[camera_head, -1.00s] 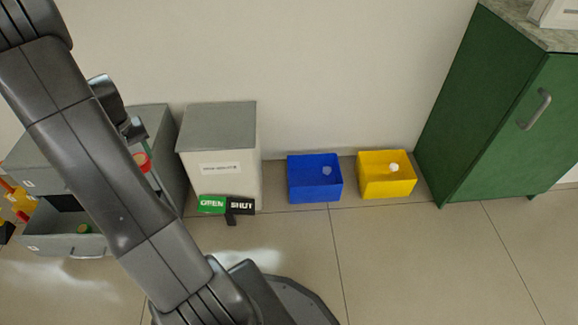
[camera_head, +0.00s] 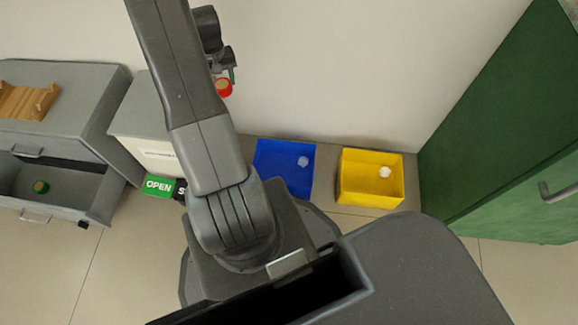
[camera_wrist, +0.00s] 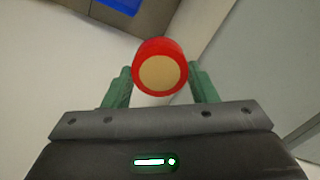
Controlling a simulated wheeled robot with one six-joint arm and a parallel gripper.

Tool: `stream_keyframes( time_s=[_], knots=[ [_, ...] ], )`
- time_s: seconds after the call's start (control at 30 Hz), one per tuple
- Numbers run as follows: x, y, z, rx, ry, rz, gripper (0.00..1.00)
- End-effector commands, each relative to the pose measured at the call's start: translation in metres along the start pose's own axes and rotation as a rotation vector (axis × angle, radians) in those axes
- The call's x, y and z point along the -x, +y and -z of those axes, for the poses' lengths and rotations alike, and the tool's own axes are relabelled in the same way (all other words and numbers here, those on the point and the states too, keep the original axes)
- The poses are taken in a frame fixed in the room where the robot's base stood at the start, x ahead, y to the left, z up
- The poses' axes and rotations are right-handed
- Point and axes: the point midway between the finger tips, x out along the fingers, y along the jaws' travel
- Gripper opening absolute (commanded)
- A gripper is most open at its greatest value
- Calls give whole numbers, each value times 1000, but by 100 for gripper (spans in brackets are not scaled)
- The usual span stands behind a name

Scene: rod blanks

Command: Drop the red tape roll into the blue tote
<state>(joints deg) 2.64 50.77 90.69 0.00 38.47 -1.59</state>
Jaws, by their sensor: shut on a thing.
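The red tape roll (camera_wrist: 160,50) is held between the two green fingers of my gripper (camera_wrist: 162,84) in the wrist view; its tan round face shows. In the head view the red roll (camera_head: 224,88) hangs at the end of my arm, up and to the left of the blue tote. The blue tote (camera_head: 283,181) stands on the floor by the wall, with a small white thing inside. A part of the blue tote also shows at the top of the wrist view (camera_wrist: 124,5).
A yellow tote (camera_head: 370,196) with a white thing inside stands right of the blue one. A green cabinet (camera_head: 500,140) is at the right. A grey drawer unit (camera_head: 70,80), its open drawer holding a green roll (camera_head: 41,186), is at the left. A green OPEN sign (camera_head: 158,187) stands near a pale box.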

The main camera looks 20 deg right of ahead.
Motion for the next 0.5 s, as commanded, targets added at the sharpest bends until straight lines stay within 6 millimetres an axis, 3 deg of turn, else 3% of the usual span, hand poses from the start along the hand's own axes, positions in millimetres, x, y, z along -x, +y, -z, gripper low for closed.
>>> stream_keyframes(
  time_s=[0.03,0.17,0.3,0.5],
  knots=[
    [-27,21,-11,-13,-13,1,30],
    [-86,65,-38,-24,-12,2,30],
    [-144,105,-77,-34,-12,3,30],
    [-201,138,-130,-43,-7,2,30]
  ],
)
